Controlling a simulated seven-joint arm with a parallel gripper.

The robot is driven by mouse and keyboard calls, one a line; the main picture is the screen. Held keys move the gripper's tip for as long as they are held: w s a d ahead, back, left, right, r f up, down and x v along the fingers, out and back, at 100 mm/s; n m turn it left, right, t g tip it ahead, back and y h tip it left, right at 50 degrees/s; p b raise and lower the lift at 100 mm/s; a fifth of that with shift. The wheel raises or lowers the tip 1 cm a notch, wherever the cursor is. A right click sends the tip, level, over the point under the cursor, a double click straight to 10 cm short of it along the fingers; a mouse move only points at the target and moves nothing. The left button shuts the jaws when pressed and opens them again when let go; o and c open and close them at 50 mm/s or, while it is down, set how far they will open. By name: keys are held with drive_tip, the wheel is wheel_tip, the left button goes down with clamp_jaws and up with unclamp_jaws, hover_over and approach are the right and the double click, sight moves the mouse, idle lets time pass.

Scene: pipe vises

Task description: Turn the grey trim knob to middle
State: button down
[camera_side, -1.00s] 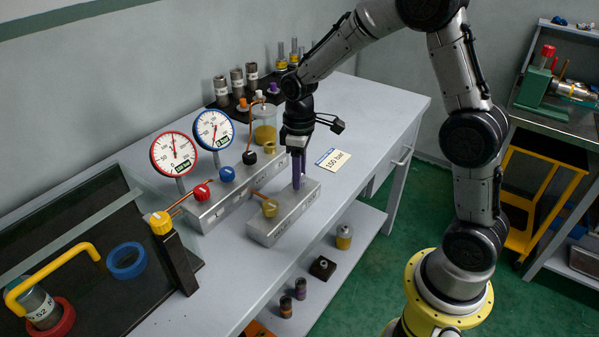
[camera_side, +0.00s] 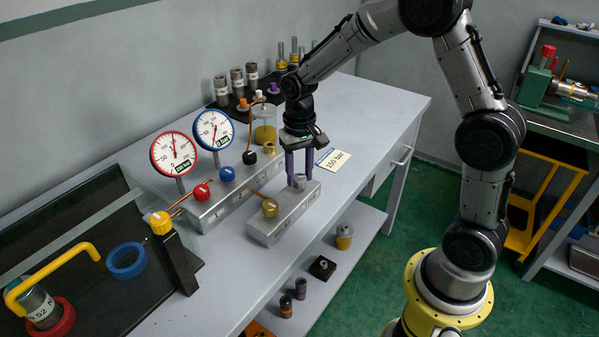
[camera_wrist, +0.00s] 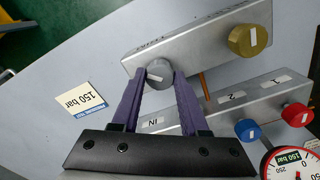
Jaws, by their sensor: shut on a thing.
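The grey trim knob (camera_side: 300,181) sits on top of the front grey metal block (camera_side: 268,229). In the wrist view the knob (camera_wrist: 159,73) has a short pale mark on its face, lying roughly sideways in the picture, and lettering is on the block beside it. My gripper (camera_side: 299,181) points down, with its two purple fingers on opposite sides of the knob. In the wrist view the fingertips (camera_wrist: 158,76) are shut on the knob. The sides of the knob are partly hidden by the fingers.
A brass knob (camera_side: 270,208) is on the same block. Behind stands a longer block with red (camera_side: 201,192), blue (camera_side: 227,174) and black (camera_side: 249,157) knobs and two round gauges. A "150 bar" card (camera_side: 334,160) lies right of my gripper.

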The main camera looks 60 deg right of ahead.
sight(300, 177)
drive_tip(key=m, duration=0.4)
drive_tip(key=shift+m, duration=0.3)
drive_tip(key=m, duration=0.4)
drive_tip(key=shift+r+m, duration=0.1)
drive_tip(key=shift+m, duration=0.3)
drive_tip(key=shift+c, duration=2.1)
unclamp_jaws()
wheel_tip(300, 177, up, 14)
